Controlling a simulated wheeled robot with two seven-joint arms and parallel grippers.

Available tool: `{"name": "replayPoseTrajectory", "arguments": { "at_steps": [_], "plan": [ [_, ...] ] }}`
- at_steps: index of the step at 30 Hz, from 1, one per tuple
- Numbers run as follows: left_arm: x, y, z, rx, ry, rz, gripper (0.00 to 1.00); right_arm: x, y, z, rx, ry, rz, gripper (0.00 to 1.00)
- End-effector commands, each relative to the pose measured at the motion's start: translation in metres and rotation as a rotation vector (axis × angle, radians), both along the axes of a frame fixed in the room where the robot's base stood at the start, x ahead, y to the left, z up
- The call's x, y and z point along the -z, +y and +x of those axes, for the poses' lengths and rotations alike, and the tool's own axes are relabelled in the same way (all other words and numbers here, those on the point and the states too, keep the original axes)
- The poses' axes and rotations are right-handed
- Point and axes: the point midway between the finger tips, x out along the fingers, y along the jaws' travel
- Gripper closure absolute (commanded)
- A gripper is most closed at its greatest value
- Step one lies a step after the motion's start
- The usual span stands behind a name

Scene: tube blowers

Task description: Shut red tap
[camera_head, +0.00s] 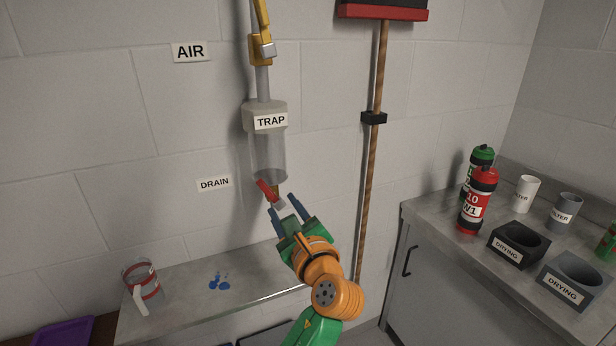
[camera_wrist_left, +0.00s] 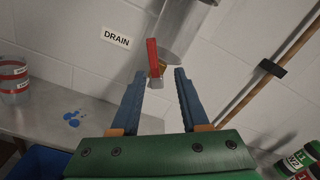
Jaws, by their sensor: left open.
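The red tap (camera_head: 265,189) is a small red lever with a pale grey end, at the bottom of the clear trap cylinder (camera_head: 268,158) on the wall. My right gripper is not in view.
A metal shelf (camera_head: 185,295) below holds a clear jug (camera_head: 142,283) with red bands and some blue drops (camera_head: 219,283). A broom handle (camera_head: 372,150) is right of my gripper. A counter (camera_head: 480,240) with bottles and cups stands further right.

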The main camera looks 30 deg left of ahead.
Motion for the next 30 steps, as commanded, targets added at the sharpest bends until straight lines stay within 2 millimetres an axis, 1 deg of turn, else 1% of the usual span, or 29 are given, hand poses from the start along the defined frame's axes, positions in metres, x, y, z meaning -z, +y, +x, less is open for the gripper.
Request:
{"name": "replayPoseTrajectory", "arguments": {
  "at_steps": [3, 9, 12, 15, 20, 21, 23, 24, 25, 26, 30],
  "plan": [
    [-0.006, 0.011, 0.007, -0.008, 0.001, 0.010, 0.55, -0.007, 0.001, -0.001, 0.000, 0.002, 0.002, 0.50],
    [-0.005, 0.042, 0.034, -0.007, 0.003, 0.008, 0.55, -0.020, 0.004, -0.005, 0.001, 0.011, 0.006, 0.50],
    [-0.004, 0.051, 0.042, -0.006, 0.001, 0.007, 0.55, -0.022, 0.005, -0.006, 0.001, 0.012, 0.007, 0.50],
    [-0.002, 0.054, 0.045, -0.004, 0.001, 0.004, 0.55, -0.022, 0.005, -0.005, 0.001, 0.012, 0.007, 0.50],
    [-0.001, 0.054, 0.045, -0.002, 0.000, 0.003, 0.55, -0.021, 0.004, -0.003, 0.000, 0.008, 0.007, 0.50],
    [-0.001, 0.054, 0.045, -0.002, 0.000, 0.003, 0.60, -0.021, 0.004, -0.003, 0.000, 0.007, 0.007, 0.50],
    [-0.001, 0.054, 0.045, -0.002, 0.000, 0.003, 0.77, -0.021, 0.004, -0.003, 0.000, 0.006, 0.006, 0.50],
    [-0.001, 0.054, 0.045, -0.002, 0.000, 0.003, 0.87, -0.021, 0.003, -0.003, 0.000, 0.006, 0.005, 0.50],
    [-0.001, 0.054, 0.045, -0.002, 0.000, 0.003, 0.95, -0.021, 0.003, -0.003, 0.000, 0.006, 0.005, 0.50],
    [-0.001, 0.054, 0.045, -0.002, 0.000, 0.003, 1.00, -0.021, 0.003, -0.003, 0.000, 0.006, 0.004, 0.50],
    [-0.001, 0.054, 0.045, -0.003, 0.000, 0.004, 1.00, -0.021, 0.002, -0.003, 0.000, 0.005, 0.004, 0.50]
  ]
}}
